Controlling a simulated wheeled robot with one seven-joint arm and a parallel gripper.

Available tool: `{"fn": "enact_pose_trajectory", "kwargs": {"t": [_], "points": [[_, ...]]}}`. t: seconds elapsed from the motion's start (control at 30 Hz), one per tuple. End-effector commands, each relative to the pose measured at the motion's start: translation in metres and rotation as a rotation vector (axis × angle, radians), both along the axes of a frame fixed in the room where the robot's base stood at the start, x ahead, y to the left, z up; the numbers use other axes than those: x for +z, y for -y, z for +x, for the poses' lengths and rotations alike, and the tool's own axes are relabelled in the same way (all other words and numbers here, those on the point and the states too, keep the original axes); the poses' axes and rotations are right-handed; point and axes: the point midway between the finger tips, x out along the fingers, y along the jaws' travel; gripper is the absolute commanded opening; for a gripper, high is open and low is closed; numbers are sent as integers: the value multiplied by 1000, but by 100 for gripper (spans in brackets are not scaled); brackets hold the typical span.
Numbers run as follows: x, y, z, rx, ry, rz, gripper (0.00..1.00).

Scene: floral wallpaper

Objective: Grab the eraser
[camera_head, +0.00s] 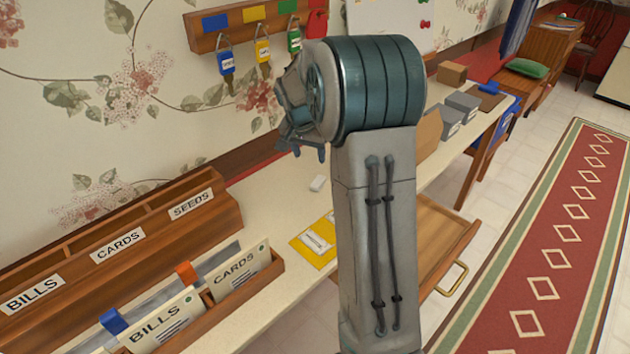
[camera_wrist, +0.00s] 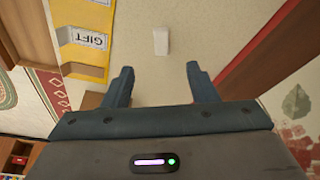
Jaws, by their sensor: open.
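The eraser (camera_head: 318,183) is a small white block lying on the pale desk top, left of my arm in the head view. In the wrist view the eraser (camera_wrist: 161,41) lies ahead of my fingertips, between their lines and apart from them. My gripper (camera_wrist: 158,76) is open and empty, its two dark fingers spread wide. In the head view my gripper (camera_head: 303,148) hangs above the desk near the wall, partly hidden by my own arm.
A wooden organizer (camera_head: 152,222) labelled BILLS, CARDS and SEEDS stands at left. A key rack (camera_head: 263,14) hangs on the wall. An open drawer (camera_head: 439,238) juts out at the desk's front.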

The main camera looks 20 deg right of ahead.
Motion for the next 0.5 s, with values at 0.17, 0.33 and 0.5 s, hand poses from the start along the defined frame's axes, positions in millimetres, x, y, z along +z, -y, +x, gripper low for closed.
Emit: {"fn": "enact_pose_trajectory", "kwargs": {"t": [0.17,0.33,0.5], "points": [[-15,13,17,-51,7,2,53],[-39,19,22,-60,4,4,53],[-72,27,28,-59,5,4,53]]}}
